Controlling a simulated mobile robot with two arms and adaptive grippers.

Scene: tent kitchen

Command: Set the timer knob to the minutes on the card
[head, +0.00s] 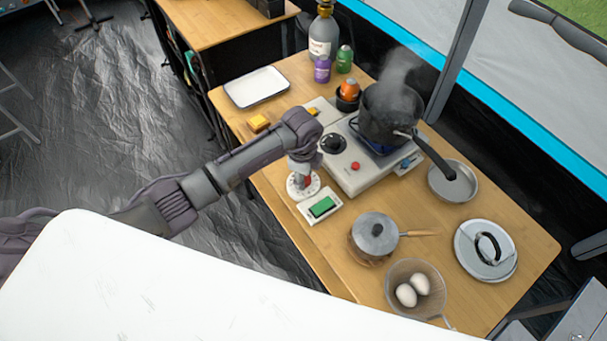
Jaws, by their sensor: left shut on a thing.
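The timer (293,190) is a white round dial with dark marks around its rim, on the wooden table left of the stove. Its red knob (307,181) shows only partly, between my fingers. My left gripper (303,178) comes down over the dial from above and is shut on the knob. The gripper hides much of the dial face, so I cannot read the setting. Just in front of the timer lies a white rectangular piece with a green block (321,207) on it. I cannot make out a card with readable minutes. My right gripper is out of view.
A stove (350,178) with a steaming dark pot (388,112) stands behind the timer; the pot's handle points right. A white tray (257,86) is far left.

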